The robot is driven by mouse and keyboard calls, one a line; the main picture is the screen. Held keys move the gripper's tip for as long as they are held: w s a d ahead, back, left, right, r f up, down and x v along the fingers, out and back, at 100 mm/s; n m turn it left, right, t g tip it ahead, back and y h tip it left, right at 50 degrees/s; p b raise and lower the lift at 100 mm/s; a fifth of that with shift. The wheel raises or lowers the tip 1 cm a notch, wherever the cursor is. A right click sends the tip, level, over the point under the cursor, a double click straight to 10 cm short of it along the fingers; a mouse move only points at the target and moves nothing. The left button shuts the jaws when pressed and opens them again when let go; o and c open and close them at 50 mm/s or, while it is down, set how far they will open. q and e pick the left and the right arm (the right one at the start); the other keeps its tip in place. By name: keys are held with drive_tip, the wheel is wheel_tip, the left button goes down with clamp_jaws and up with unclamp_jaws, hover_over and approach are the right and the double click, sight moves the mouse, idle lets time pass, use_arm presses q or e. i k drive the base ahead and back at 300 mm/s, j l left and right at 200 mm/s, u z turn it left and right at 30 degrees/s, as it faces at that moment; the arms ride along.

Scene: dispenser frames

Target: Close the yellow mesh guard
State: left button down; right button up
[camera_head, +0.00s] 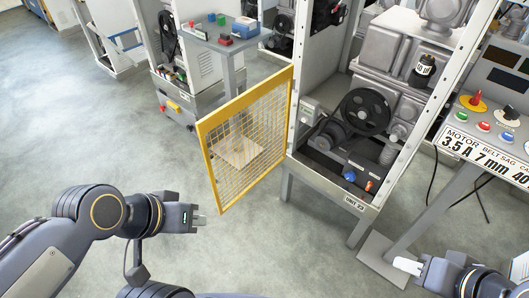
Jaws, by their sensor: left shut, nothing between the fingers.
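The yellow mesh guard (222,123) stands swung open on the left side of the grey machine cabinet (336,205), hinged at the cabinet's left post. It reaches out to the left and toward me, leaving the motor and black pulley (364,111) exposed. My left gripper (201,217) is shut and empty, just left of the guard's lower free corner, with a small gap in the picture. My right gripper (398,265) is at the lower right, below the cabinet and far from the guard; its fingers are too small to tell open or shut.
A sloped control panel (487,140) with buttons stands on a post to the right of the cabinet. A side table (212,38) with small coloured items and another machine stand behind the guard. The floor left of the guard is clear.

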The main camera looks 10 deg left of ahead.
sight(212, 121)
drive_tip(key=j+z, duration=0.2)
drive_tip(key=z, duration=0.25)
drive_tip(key=j+z, duration=0.25)
drive_tip(key=z, duration=0.2)
drive_tip(key=j+z, duration=0.25)
drive_tip(key=z, duration=0.25)
drive_tip(key=k+j, duration=0.1)
drive_tip(key=j, duration=0.35)
drive_tip(key=k+j, duration=0.1)
drive_tip(key=j, duration=0.3)
drive_tip(key=k+j, duration=0.15)
drive_tip(key=j, duration=0.3)
drive_tip(key=k+j, duration=0.1)
drive_tip(key=j, duration=0.3)
drive_tip(key=k+j, duration=0.1)
drive_tip(key=j, duration=0.35)
drive_tip(key=k+j, duration=0.1)
drive_tip(key=j, duration=0.3)
